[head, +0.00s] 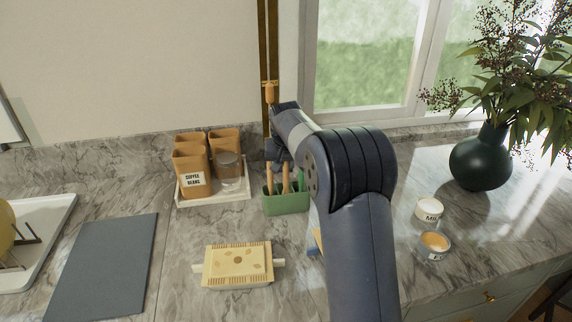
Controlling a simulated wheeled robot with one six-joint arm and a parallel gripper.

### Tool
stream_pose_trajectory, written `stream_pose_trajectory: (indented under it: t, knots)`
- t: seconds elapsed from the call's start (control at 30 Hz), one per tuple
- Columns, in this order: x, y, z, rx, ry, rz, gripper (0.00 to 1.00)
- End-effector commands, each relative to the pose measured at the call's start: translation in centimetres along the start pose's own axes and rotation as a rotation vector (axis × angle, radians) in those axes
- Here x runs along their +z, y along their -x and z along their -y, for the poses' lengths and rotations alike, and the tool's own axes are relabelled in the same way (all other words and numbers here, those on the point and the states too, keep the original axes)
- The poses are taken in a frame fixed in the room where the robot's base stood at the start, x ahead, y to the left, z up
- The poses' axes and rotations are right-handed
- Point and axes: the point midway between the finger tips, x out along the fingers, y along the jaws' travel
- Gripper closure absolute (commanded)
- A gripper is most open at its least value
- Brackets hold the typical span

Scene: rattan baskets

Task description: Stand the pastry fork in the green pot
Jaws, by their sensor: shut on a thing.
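The green pot (287,205) stands on the marble counter near the middle, just left of my arm. Several slim upright handles show at its mouth, some wood-coloured and one green (300,181). My gripper (274,164) points down right over the left part of the pot. It is shut on a slim wood-coloured thing, which I take to be the pastry fork (269,179), held upright. Its lower end is at the pot's mouth or behind its rim; I cannot tell whether it touches the bottom. The jaws are small and partly hidden by my wrist.
Brown canisters (193,170) and a glass jar (229,172) stand on a white tray left of the pot. A grey board (102,268) is at left. Small jars (434,246) and a dark vase (481,160) are at right.

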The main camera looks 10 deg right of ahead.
Motion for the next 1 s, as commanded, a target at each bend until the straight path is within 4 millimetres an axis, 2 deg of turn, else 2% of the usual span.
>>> stream_pose_trajectory:
  t: [0.47, 0.5, 0.7, 0.8, 1.0]
  knots:
    - [0.01, -0.05, 0.00, 0.000, 0.000, 0.000, 1.00]
    - [0.01, -0.05, 0.00, 0.000, 0.000, 0.000, 0.82]
    - [0.01, -0.05, 0.00, 0.000, 0.000, 0.000, 0.66]
    - [0.01, -0.05, 0.00, 0.000, 0.000, 0.000, 0.58]
    - [0.02, -0.04, 0.00, 0.000, 0.000, 0.000, 0.58]
